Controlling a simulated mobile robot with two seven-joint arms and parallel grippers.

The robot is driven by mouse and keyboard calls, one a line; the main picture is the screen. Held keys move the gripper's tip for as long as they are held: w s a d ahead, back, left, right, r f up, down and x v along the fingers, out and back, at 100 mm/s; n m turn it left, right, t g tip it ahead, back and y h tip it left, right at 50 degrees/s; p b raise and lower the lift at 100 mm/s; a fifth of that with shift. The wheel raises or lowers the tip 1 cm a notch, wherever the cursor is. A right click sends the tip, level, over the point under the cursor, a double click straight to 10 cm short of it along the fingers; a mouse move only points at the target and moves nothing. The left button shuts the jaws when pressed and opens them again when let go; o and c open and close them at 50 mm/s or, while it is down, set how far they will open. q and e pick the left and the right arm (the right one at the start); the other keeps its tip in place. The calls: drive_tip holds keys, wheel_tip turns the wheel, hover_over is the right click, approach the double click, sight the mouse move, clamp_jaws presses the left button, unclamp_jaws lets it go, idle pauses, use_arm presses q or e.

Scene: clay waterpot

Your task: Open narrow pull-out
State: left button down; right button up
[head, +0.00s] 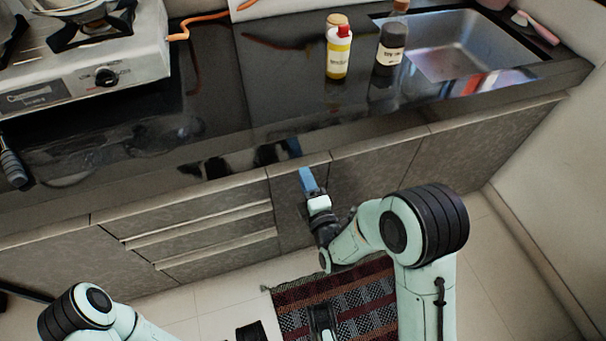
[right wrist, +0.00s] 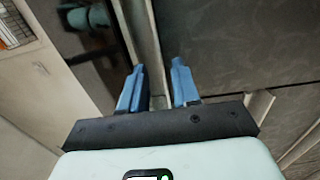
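The narrow pull-out (head: 289,205) is a slim dark grey cabinet front under the counter, between the drawers and a wider door. It looks shut. My right gripper (head: 308,180) is at its top edge, just below the counter's front. In the right wrist view, my right gripper's two blue fingers (right wrist: 158,88) stand apart. A pale edge strip (right wrist: 146,45) along the top of a cabinet front runs down towards the gap between them. I cannot tell whether the fingers touch it. My left arm shows at the lower left; its gripper is not in view.
Several drawers (head: 205,238) are to the left, wider doors (head: 375,165) to the right. Bottles (head: 339,55) stand on the counter (head: 250,95) near the sink (head: 450,45). A stove (head: 85,60) is at upper left. A striped rug (head: 360,300) lies on the floor in front.

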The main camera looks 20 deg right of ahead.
drive_tip(key=shift+w, duration=1.25)
clamp_jaws()
idle(0.5)
